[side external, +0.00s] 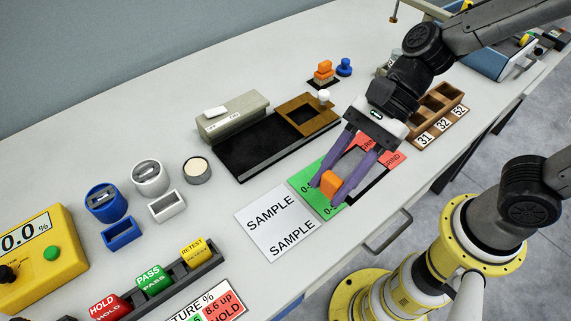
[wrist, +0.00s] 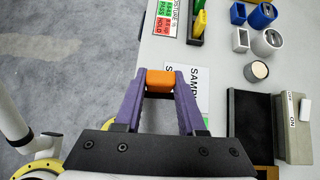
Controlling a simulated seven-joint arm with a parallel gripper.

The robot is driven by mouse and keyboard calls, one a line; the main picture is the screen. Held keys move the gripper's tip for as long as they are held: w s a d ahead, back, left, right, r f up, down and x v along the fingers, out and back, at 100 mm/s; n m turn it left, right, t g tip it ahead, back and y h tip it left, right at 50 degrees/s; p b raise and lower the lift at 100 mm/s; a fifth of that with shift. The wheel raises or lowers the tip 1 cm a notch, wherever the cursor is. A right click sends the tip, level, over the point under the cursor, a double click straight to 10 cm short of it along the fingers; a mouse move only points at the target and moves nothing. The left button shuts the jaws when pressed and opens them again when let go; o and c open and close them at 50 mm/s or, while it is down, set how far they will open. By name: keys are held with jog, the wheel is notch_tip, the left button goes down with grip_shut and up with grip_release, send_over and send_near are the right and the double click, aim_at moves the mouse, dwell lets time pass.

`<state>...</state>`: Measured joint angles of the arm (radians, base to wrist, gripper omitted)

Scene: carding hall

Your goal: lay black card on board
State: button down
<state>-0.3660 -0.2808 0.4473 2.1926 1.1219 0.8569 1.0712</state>
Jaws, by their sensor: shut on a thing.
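My gripper (side external: 329,183) is shut on a small orange block (wrist: 160,82), held between the tips of its purple fingers. In the side view it hangs over a green and red printed panel (side external: 307,178), next to the white SAMPLE sheet (side external: 272,222). A black patch shows beside my fingers there; I cannot tell whether it is a card or part of the panel, as the fingers hide much of it. A flat black board (side external: 250,153) lies behind; it also shows in the wrist view (wrist: 247,125).
A grey switch box (side external: 232,116) and a brown frame (side external: 294,112) with a white knob adjoin the board. A wooden holder (side external: 437,112) numbered 31, 32, 52 is at right. Cups, coloured blocks and a yellow meter (side external: 40,262) stand left.

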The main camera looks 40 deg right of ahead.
jog(key=w+d, duration=0.4)
jog(key=w, duration=0.9)
jog(key=shift+m, duration=0.3)
jog(key=w+a+f, duration=0.2)
jog(key=w+f, duration=0.1)
jog(key=w+a+f, duration=0.2)
jog(key=w+f, duration=0.1)
jog(key=w, duration=0.1)
jog(key=w+a+f, duration=0.2)
jog(key=w+f, duration=0.1)
jog(key=w, duration=0.1)
jog(key=shift+w+a, duration=0.1)
jog(key=shift+w+a+f, duration=0.15)
jog(key=shift+w+f, duration=0.05)
jog(key=shift+f, duration=0.15)
jog(key=shift+w+f, duration=0.15)
jog(key=shift+f, duration=1.5)
jog(key=shift+f, duration=0.2)
jog(key=c, duration=0.5)
grip_release()
